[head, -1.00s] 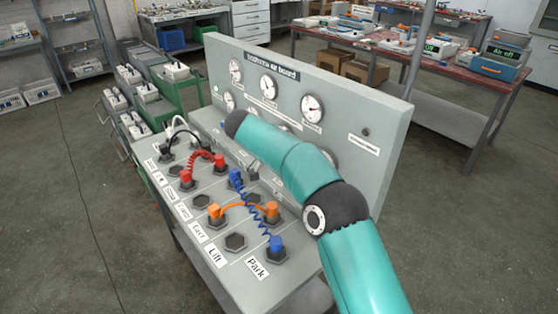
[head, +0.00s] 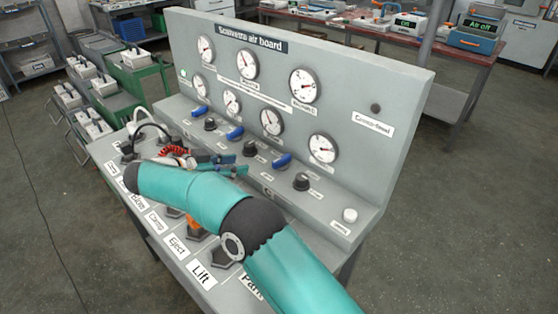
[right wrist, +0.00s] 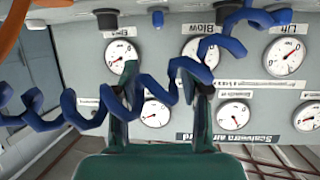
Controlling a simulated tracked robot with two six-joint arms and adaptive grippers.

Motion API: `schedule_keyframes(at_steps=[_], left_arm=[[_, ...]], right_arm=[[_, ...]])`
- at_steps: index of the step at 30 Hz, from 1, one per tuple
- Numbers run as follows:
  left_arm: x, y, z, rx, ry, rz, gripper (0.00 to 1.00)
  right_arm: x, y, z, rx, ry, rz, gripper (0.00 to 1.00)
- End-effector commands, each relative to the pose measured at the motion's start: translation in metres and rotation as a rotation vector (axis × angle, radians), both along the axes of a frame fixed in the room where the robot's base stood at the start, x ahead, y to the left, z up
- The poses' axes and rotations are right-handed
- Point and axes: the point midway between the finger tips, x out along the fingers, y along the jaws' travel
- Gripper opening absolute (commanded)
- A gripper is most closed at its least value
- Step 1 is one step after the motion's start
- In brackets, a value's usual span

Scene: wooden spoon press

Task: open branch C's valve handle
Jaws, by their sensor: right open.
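The grey air board stands behind the bench with a row of blue valve handles on its lower ledge: a left one (head: 200,111), a middle one (head: 235,133) and a right one (head: 282,161). Their small labels are too small to read, so I cannot tell which is branch C's. My right gripper (head: 238,165) is open and empty, in front of the ledge near the middle handle. In the right wrist view its two fingers (right wrist: 160,75) are apart, with a coiled blue hose (right wrist: 75,110) crossing the picture around them. My left gripper is not in view.
Black knobs (head: 301,181) sit between the handles, and a white button (head: 350,215) is at the ledge's right end. Gauges (head: 305,86) fill the panel above. Red hose (head: 175,151) and labelled sockets lie on the bench, partly hidden by my right arm.

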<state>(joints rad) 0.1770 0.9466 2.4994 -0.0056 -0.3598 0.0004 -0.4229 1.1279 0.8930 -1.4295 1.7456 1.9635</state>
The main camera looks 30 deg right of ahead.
Motion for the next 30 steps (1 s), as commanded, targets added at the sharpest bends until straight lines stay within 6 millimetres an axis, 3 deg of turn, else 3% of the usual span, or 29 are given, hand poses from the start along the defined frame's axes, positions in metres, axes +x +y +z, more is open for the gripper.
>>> schedule_keyframes(at_steps=[5,21,30], left_arm=[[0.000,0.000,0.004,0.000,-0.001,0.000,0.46],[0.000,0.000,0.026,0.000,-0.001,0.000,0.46],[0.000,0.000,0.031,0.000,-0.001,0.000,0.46]], right_arm=[[0.005,-0.023,-0.007,0.000,0.001,-0.003,0.46],[0.027,-0.122,-0.049,0.001,0.002,-0.002,0.46],[0.033,-0.145,-0.060,0.001,0.000,0.000,0.46]])
